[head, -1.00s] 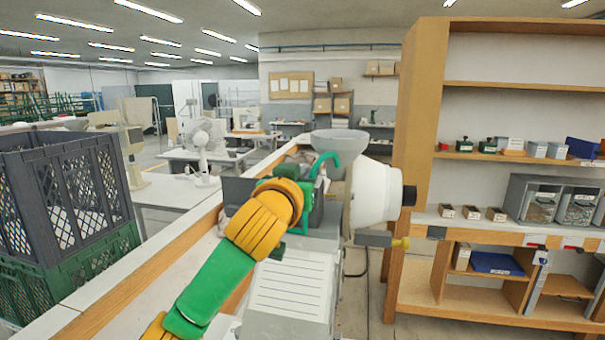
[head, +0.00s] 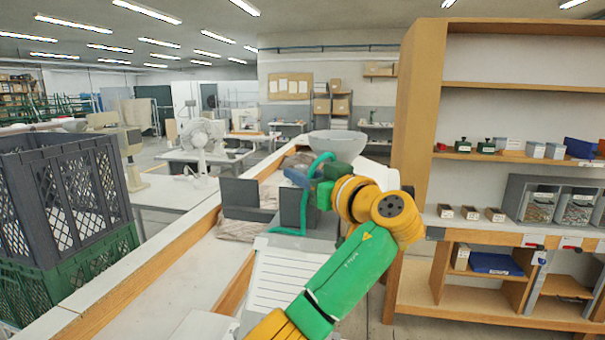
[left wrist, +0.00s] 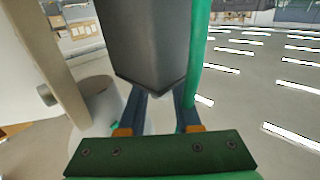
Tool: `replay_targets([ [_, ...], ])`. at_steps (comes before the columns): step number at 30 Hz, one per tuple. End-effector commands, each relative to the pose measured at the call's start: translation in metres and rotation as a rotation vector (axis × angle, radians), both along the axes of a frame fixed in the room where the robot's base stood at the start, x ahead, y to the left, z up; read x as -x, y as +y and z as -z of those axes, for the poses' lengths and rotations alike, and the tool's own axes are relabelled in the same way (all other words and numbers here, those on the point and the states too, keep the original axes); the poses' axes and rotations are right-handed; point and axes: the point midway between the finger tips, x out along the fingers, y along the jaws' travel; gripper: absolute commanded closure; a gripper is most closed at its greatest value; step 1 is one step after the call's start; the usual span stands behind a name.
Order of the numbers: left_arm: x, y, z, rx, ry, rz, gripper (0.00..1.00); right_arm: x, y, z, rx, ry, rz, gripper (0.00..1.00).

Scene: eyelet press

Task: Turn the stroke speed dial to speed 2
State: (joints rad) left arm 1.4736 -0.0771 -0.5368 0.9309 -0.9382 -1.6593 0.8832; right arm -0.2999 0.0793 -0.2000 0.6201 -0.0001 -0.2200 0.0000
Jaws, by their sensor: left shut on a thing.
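My left gripper (head: 302,179) is shut, with its blue-grey fingers pointing left just above the press (head: 293,208) on the bench. In the left wrist view, the fingers (left wrist: 162,112) reach in behind a dark grey block (left wrist: 157,45) that covers their tips, so what they hold is hidden. The curved green hose (head: 310,205) runs close by, and in the left wrist view the hose (left wrist: 199,45) passes beside the block. I cannot make out the stroke speed dial or its marks in either view. My right gripper is not in view.
A grey plate (head: 240,192) stands left of the press and a lined white panel (head: 280,283) slopes in front. A pale bowl (head: 337,145) sits behind. A dark crate (head: 65,195) on a green crate is at left; a wooden shelf (head: 420,120) is at right.

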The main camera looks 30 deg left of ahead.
Motion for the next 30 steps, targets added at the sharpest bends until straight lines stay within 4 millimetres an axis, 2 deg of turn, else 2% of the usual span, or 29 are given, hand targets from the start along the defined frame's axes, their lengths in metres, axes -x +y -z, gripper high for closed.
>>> replay_targets([
  [11, 0.0001, 0.0004, -0.0021, -0.002, -0.003, -0.09, 1.0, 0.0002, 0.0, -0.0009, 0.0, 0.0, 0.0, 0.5],
  [27, -0.0001, 0.0008, -0.002, -0.001, -0.004, -0.103, 1.0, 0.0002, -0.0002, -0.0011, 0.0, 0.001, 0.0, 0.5],
  [28, -0.0001, 0.0008, -0.002, -0.002, -0.005, -0.103, 0.63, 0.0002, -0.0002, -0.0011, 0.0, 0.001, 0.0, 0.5],
  [30, -0.0001, 0.0008, -0.0018, -0.001, -0.004, -0.103, 0.44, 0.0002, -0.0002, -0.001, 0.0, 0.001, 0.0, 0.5],
])
